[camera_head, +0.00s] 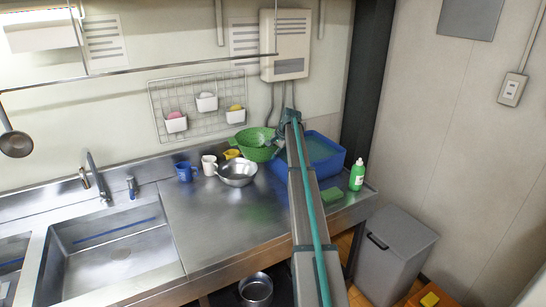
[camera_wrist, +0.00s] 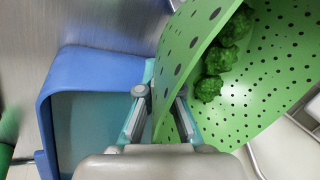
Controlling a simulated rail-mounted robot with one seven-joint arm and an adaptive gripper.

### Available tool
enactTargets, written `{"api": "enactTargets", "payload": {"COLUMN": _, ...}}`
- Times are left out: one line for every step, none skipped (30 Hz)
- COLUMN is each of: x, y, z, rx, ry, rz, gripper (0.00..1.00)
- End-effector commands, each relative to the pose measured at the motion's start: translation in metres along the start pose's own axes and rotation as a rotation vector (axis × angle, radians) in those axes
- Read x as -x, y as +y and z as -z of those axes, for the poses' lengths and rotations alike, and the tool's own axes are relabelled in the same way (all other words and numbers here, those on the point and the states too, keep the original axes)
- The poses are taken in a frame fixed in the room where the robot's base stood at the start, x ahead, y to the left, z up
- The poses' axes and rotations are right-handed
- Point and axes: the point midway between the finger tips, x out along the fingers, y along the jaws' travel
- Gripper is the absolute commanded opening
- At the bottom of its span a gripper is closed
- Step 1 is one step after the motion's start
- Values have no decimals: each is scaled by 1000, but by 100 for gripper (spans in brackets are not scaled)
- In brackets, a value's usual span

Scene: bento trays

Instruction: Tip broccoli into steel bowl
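A green perforated colander (camera_head: 252,152) is at the back of the counter, behind the steel bowl (camera_head: 237,174). In the wrist view the colander (camera_wrist: 265,110) fills the right side and looks tilted, with several dark green broccoli pieces (camera_wrist: 222,60) inside against its wall. My gripper (camera_head: 283,122) is at the colander's right side. In the wrist view my gripper (camera_wrist: 162,98) has its fingers on either side of the colander's wall, gripping it at the rim. The steel bowl is upright and its inside looks empty. Whether the colander touches the counter is unclear.
A blue tub (camera_head: 322,152) stands right of the colander; it also shows in the wrist view (camera_wrist: 62,62). A blue mug (camera_head: 185,172), a white mug (camera_head: 209,165) and a yellow cup (camera_head: 231,154) stand left. A green bottle (camera_head: 357,174) is at right.

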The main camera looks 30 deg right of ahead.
Motion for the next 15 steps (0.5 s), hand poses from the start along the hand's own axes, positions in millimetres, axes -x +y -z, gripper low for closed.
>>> {"api": "enactTargets", "payload": {"x": 0, "y": -1, "z": 0, "rx": -7, "ry": 4, "rz": 1, "gripper": 0}}
{"api": "enactTargets", "payload": {"x": 1, "y": -1, "z": 0, "rx": -10, "ry": 7, "rz": 0, "gripper": 0}}
{"api": "enactTargets", "payload": {"x": 1, "y": -1, "z": 0, "rx": -12, "ry": 11, "rz": -2, "gripper": 0}}
{"api": "enactTargets", "payload": {"x": 2, "y": -2, "z": 0, "rx": -13, "ry": 15, "rz": -4, "gripper": 0}}
{"api": "enactTargets", "payload": {"x": 2, "y": -2, "z": 0, "rx": -13, "ry": 20, "rz": -8, "gripper": 0}}
{"api": "enactTargets", "payload": {"x": 4, "y": -2, "z": 0, "rx": -11, "ry": 28, "rz": -14, "gripper": 0}}
{"api": "enactTargets", "payload": {"x": 5, "y": -3, "z": 0, "rx": -8, "ry": 35, "rz": -19, "gripper": 0}}
{"api": "enactTargets", "payload": {"x": 6, "y": -3, "z": 0, "rx": -5, "ry": 43, "rz": -26, "gripper": 0}}
{"api": "enactTargets", "payload": {"x": 8, "y": -4, "z": 0, "rx": 2, "ry": 57, "rz": -37, "gripper": 0}}
{"api": "enactTargets", "payload": {"x": 10, "y": -5, "z": 0, "rx": 7, "ry": 67, "rz": -46, "gripper": 0}}
{"api": "enactTargets", "payload": {"x": 12, "y": -6, "z": 0, "rx": 13, "ry": 80, "rz": -56, "gripper": 0}}
{"api": "enactTargets", "payload": {"x": 15, "y": -7, "z": 0, "rx": 22, "ry": 98, "rz": -71, "gripper": 0}}
{"api": "enactTargets", "payload": {"x": 17, "y": -8, "z": 0, "rx": 28, "ry": 112, "rz": -82, "gripper": 0}}
{"api": "enactTargets", "payload": {"x": 19, "y": -9, "z": 0, "rx": 36, "ry": 128, "rz": -95, "gripper": 0}}
{"api": "enactTargets", "payload": {"x": 23, "y": -10, "z": 1, "rx": 45, "ry": 150, "rz": -112, "gripper": 0}}
